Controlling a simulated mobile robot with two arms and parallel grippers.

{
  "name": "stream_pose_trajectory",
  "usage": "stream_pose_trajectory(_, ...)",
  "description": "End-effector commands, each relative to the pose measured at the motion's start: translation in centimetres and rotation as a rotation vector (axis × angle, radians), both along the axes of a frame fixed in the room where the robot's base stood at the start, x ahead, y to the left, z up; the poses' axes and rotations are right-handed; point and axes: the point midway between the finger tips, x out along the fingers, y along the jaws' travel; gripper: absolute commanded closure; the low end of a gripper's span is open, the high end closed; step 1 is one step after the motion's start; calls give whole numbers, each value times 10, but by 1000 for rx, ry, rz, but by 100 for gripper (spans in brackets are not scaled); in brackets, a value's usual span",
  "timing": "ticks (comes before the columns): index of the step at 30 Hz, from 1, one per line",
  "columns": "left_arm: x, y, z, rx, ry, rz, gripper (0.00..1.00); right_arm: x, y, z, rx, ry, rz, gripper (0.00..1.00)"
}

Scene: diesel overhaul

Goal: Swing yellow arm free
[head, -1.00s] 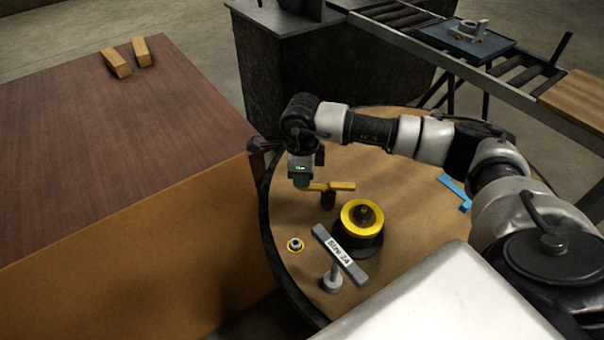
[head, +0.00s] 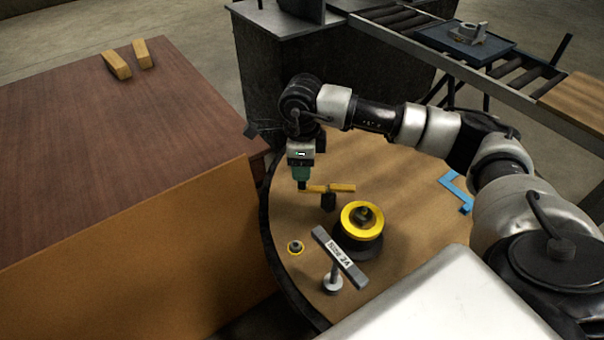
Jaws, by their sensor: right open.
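The yellow arm (head: 335,188) is a short flat bar on top of a small black post (head: 328,203), on the round wooden table (head: 410,220). My right gripper (head: 301,186) points down at the bar's left end. Its fingertips are small in the picture and sit at or just beside that end; I cannot tell whether they touch it. The gripper is open. My left gripper is not in view.
A yellow-topped round part (head: 361,220) stands right of the post. A blue bracket (head: 456,191) lies at the right. A large brown box (head: 110,150) borders the table's left.

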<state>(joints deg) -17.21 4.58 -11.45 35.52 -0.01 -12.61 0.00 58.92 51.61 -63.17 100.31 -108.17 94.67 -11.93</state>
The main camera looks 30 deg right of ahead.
Motion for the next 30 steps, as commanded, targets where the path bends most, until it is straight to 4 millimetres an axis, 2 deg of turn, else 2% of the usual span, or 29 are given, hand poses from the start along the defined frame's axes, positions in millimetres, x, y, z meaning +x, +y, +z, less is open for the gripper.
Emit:
stream_pose_trajectory(1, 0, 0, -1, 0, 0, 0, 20, 1, 0, 12, 0, -5, 1, 53)
stream_pose_trajectory(6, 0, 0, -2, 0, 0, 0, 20, 0, 0, 43, -1, -3, 1, 53)
stream_pose_trajectory(12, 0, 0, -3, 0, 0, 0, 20, 0, 0, 62, 0, -1, 0, 53)
stream_pose_trajectory(30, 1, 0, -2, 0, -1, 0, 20, 0, 0, 64, 0, 0, 1, 53)
